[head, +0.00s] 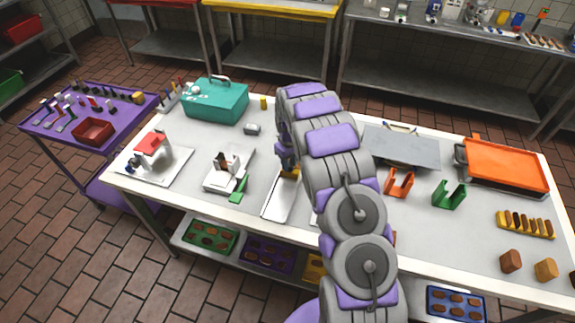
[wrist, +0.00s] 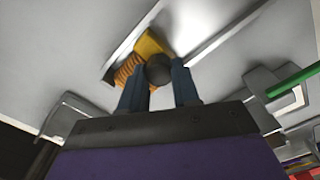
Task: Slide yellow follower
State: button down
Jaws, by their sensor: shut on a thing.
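The yellow follower (wrist: 150,44) is a yellow block in a pale metal channel in the wrist view. A dark round knob (wrist: 159,69) stands in front of it, between my fingers. A row of orange-brown ridged pieces (wrist: 127,70) lies along the channel beside the follower. My gripper (wrist: 158,78) is shut on the knob, with one blue finger on each side. In the head view, a little of the yellow follower (head: 290,173) shows at the far end of the light tray (head: 277,203), below my gripper (head: 287,158). My arm hides much of this area.
On the white table (head: 330,115), a white device with a green handle (head: 238,188) stands left of the tray. An orange holder (head: 399,182) and a green holder (head: 449,194) stand to the right. A teal box (head: 215,101) sits at the back left.

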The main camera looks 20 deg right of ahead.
jog(key=shift+d, duration=0.1)
jog(key=c, duration=0.8)
grip_release()
notch_tip(320, 180, up, 17)
jog(key=p, duration=0.1)
jog(key=shift+r, duration=0.15)
jog(key=shift+w, duration=0.1)
